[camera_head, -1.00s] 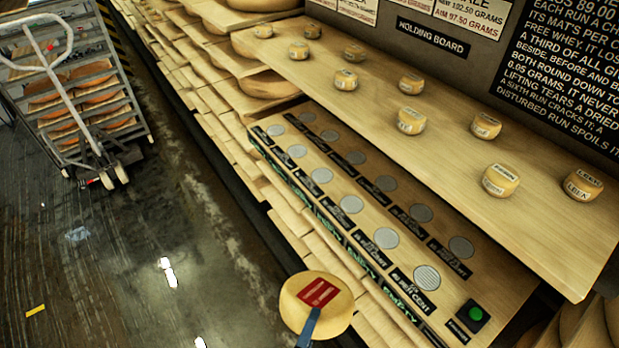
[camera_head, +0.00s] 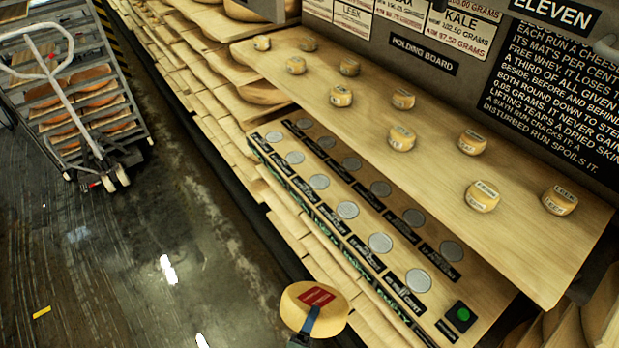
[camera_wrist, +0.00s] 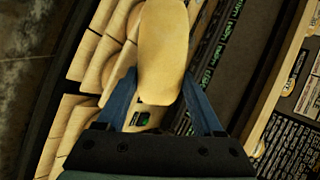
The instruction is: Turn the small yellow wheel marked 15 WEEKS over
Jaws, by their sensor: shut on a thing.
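A small yellow wheel (camera_head: 335,319) with a red label shows at the bottom of the head view. Its label lettering is too small to read. My gripper (camera_wrist: 160,80) is shut on this wheel, with its two blue fingers at opposite sides. In the head view one blue finger crosses the label. In the wrist view the wheel (camera_wrist: 163,35) stretches out past the fingertips, seen pale and narrow. The wheel hangs tilted beside the shelf edge. Its far face is hidden.
A holding board (camera_head: 420,140) carries several small labelled cheeses. Below it is a panel (camera_head: 400,262) with grey discs and a green button (camera_head: 463,314). Stacked wooden boards (camera_head: 215,110) run along the shelving.

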